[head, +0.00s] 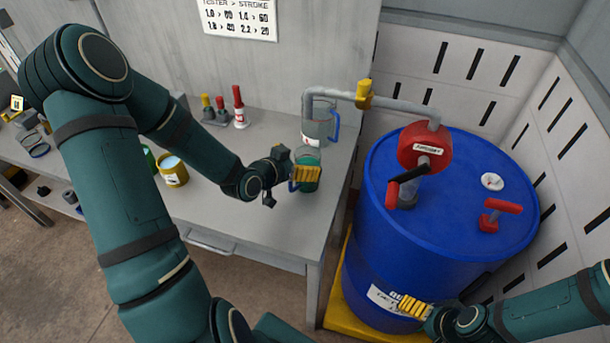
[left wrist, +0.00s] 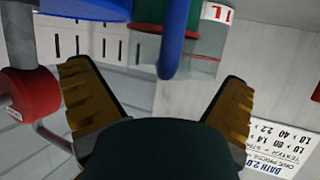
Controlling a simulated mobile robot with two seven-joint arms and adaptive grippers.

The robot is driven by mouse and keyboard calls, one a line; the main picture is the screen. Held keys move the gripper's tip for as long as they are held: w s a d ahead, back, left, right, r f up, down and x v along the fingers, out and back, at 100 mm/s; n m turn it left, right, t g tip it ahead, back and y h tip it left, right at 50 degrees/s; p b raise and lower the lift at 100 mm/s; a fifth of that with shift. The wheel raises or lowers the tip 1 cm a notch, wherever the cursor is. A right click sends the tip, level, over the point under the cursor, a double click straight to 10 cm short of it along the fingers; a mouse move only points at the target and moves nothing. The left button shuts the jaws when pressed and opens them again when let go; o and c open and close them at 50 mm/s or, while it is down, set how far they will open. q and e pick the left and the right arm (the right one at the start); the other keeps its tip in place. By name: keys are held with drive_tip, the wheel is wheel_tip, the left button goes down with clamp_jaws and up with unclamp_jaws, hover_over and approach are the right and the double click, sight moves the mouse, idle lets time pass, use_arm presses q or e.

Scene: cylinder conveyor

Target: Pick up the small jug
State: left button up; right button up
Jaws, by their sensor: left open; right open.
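A small jug (head: 309,186) with green contents stands near the right end of the grey bench. My left gripper (head: 296,167) is open in front of it, and a yellow finger hides part of its side. In the left wrist view the open fingers (left wrist: 158,92) have a blue handle (left wrist: 174,42) between their tips. The green part of the small jug (left wrist: 150,14) shows behind that handle. I cannot tell whether a finger touches it. My right gripper (head: 414,307) is open and empty in front of the blue drum, low on the right.
A larger clear jug (head: 318,122) with a blue handle stands just behind the small one, under a pipe (head: 335,93). A blue drum (head: 460,230) with a red pump (head: 424,145) stands right of the bench.

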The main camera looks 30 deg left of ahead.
use_arm(q)
drive_tip(key=x, duration=0.2)
drive_tip(key=shift+w+f, duration=0.1)
drive_tip(key=shift+w, duration=0.2)
drive_tip(key=c, duration=1.2)
